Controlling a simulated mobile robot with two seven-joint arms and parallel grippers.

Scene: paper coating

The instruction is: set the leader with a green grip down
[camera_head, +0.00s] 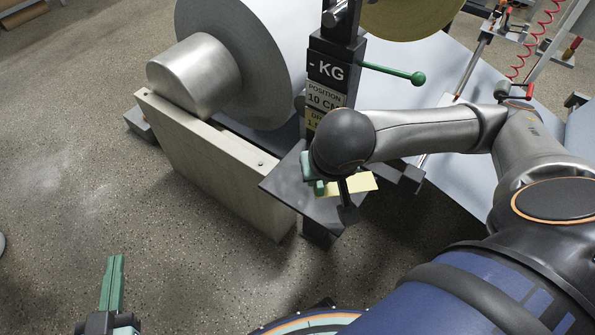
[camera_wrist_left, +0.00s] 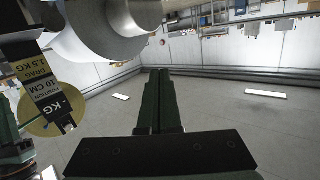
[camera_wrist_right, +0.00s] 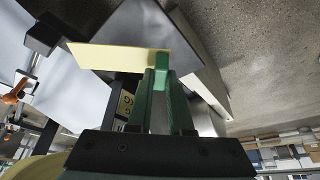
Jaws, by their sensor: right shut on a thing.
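The leader is a pale yellow strip (camera_head: 355,185) with a green grip (camera_wrist_right: 161,64) at one end. My right gripper (camera_wrist_right: 160,85) is shut on the green grip. In the head view my right wrist hides part of the right gripper (camera_head: 315,180) and the grip. The strip is over the dark shelf plate (camera_head: 283,183) at the foot of the black post; I cannot tell whether it touches the plate. My left gripper (camera_head: 114,280) is at the lower left, far from the leader, over bare floor. Its fingers are together and empty in the left wrist view (camera_wrist_left: 160,100).
The black post (camera_head: 333,50) bears labels and a green-knobbed lever (camera_head: 405,76). A big paper roll (camera_head: 255,50) sits behind a beige side panel (camera_head: 215,165) on the left. A pale sheet (camera_head: 440,80) lies behind my right arm.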

